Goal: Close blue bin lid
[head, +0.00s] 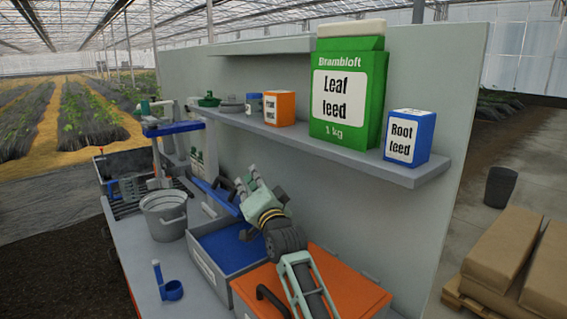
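The blue bin (207,267) is a grey-walled box with a blue inside, standing on the bench. Its blue lid (206,190) is raised and tilted at the back, with a dark handle (222,184). My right gripper (262,184) is above the back right part of the bin, close to the lid's right end. I cannot tell whether it touches the lid, and its fingers are partly hidden by their own angle. My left gripper is not in view.
An orange-lidded bin (335,288) stands right of the blue bin under my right arm. A grey bucket (165,216) and blue scoop (172,290) are to the left. Above, a shelf (330,149) carries a green leaf feed carton (346,85) and a root feed box (409,136).

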